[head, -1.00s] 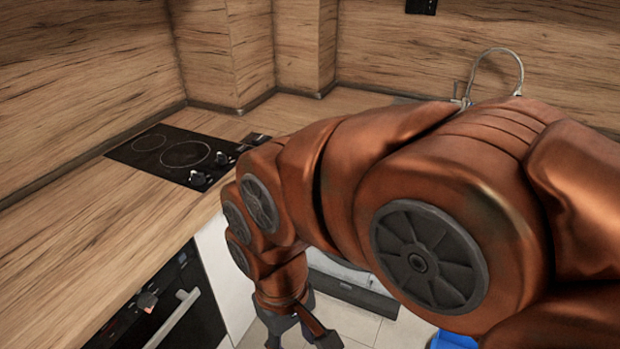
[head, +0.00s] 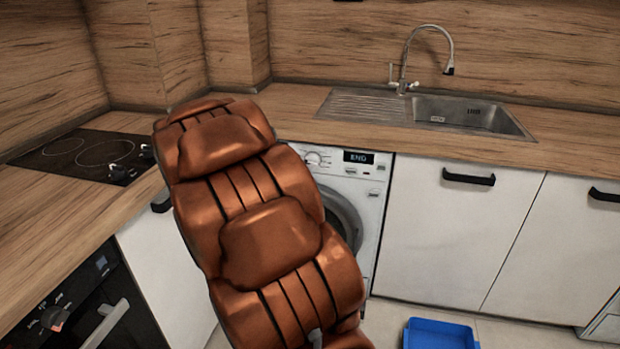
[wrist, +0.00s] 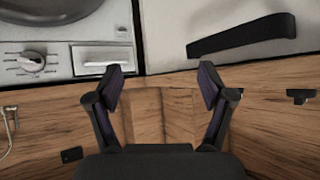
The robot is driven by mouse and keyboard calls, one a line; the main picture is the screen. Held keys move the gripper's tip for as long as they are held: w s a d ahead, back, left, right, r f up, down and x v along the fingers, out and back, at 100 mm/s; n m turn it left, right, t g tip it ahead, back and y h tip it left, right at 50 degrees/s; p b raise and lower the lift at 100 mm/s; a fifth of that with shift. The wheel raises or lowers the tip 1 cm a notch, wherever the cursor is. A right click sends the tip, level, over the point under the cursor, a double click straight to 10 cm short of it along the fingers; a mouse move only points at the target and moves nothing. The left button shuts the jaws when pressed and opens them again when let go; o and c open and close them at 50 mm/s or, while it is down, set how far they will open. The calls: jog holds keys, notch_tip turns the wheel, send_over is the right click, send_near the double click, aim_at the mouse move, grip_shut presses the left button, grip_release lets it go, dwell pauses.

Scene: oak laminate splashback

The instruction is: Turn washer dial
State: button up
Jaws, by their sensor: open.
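The white washer (head: 374,212) stands under the worktop in the head view, its left part hidden behind my arm. Its round dial (head: 313,159) shows just right of my arm, left of a dark display (head: 358,157) reading "END". In the wrist view, which looks upside down, the silver dial (wrist: 31,60) is at the far left beside the detergent drawer (wrist: 103,57). My gripper is hidden in the head view.
A black cabinet handle (wrist: 242,37) lies close to the right finger in the wrist view. The wooden worktop (head: 285,105) edge runs above the washer. A hob (head: 80,155) and oven (head: 95,310) are at left, a sink (head: 465,113) at right. A blue tray (head: 440,335) is on the floor.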

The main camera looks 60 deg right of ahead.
jog(key=d+f+m+h+b, duration=0.2)
jog(key=d+f+h, duration=0.1)
jog(key=d, duration=0.5)
jog(key=d+f+m+h+b, duration=0.1)
jog(key=d+f+h+b, duration=0.15)
jog(key=d, duration=0.55)
jog(key=m+g+h+b, duration=0.4)
jog(key=h+b, duration=0.1)
jog(key=h, duration=0.1)
send_near(310, 163)
jog(key=d, duration=0.3)
jog(key=shift+w+b+x, duration=0.15)
jog(key=shift+x, duration=1.6)
jog(key=shift+w+b+x, duration=0.15)
jog(key=shift+x, duration=1.6)
jog(key=shift+a, duration=0.1)
jog(key=c, duration=1.2)
